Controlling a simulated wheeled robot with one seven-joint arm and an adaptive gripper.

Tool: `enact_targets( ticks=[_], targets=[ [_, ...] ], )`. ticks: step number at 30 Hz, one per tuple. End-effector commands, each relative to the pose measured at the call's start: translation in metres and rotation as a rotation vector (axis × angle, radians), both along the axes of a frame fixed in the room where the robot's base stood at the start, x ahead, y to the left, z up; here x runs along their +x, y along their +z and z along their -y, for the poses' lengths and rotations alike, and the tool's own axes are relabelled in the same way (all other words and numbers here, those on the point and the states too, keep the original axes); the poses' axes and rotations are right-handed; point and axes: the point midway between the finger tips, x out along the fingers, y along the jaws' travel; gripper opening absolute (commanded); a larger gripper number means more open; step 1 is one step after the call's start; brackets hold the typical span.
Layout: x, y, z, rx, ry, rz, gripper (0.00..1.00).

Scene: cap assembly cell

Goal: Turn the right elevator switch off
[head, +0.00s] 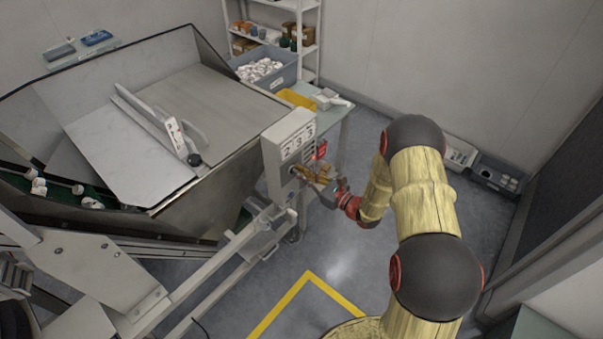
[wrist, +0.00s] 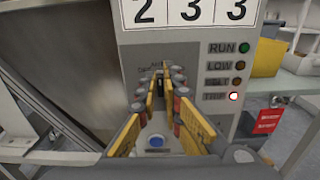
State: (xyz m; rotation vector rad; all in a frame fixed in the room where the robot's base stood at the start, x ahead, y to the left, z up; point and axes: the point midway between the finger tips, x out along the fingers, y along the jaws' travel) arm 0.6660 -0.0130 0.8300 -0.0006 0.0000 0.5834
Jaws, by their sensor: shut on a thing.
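A grey control box (head: 287,147) stands at the end of the hopper; its face (wrist: 205,95) fills the middle of the wrist view. A dark switch (wrist: 162,91) on the face lies between my fingers; its label is partly hidden and its exact setting is hard to read. My gripper (wrist: 163,82), with yellow fingers, is shut on the switch. In the head view my gripper (head: 316,173) is at the box's right face. A blue button (wrist: 155,141) shows below, between the fingers.
A red tag (wrist: 267,121) hangs at the right. A hopper (head: 170,120) is left, a table (head: 345,112) behind. Floor with a yellow line (head: 308,277) is open in front.

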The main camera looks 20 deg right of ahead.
Motion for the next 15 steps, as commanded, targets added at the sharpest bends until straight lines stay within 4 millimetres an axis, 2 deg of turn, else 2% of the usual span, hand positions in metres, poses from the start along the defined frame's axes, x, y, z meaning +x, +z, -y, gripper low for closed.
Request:
enact_targets(
  ticks=[8, 15],
  targets=[
    [-0.0005, -0.0006, -0.0009, -0.052, 0.0, 0.034, 0.0],
    [-0.0019, -0.0018, -0.0031, -0.186, 0.0, 0.124, 0.0]
  ],
)
